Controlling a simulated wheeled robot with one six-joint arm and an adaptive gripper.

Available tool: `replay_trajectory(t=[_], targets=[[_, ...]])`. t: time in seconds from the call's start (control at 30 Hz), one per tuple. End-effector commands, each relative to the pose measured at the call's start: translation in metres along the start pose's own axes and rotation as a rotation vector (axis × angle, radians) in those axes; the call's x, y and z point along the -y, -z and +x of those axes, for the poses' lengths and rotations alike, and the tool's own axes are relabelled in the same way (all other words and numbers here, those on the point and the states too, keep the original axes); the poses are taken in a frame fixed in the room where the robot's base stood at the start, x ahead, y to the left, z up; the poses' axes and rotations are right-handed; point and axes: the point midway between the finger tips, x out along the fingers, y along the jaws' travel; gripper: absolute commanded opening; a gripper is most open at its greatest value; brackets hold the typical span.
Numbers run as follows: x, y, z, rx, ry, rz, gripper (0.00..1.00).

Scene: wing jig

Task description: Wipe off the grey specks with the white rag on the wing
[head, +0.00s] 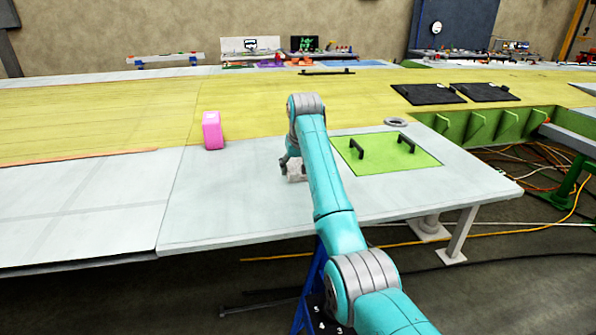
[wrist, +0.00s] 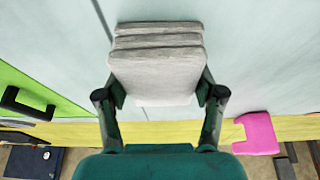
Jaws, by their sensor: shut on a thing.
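The white rag (head: 296,173) is a folded, layered light block, partly hidden by my arm in the head view. In the wrist view the rag (wrist: 158,72) sits between the two dark fingers. My gripper (head: 290,164) is shut on it, low over the pale front panel of the wing (head: 230,205). I cannot tell whether the rag touches the surface. The pale panel also fills most of the wrist view (wrist: 260,50), with a thin dark seam near the rag. I can make out no grey specks in either view; the rag and arm hide part of the panel.
A pink block (head: 213,131) stands on the wing left of my gripper. A green plate (head: 385,154) with two black handles lies to the right. Black pads (head: 428,94) and a grey ring (head: 396,122) lie farther back. The pale panel at left is clear.

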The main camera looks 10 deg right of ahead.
Motion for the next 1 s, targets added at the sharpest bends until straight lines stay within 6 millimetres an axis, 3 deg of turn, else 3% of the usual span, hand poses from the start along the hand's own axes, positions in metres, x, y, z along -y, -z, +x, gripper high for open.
replay_trajectory(t=[0.7,1.0], targets=[[-0.001,0.037,0.015,0.000,0.000,0.000,0.28],[-0.001,0.040,0.016,-0.002,0.000,0.000,0.28]])
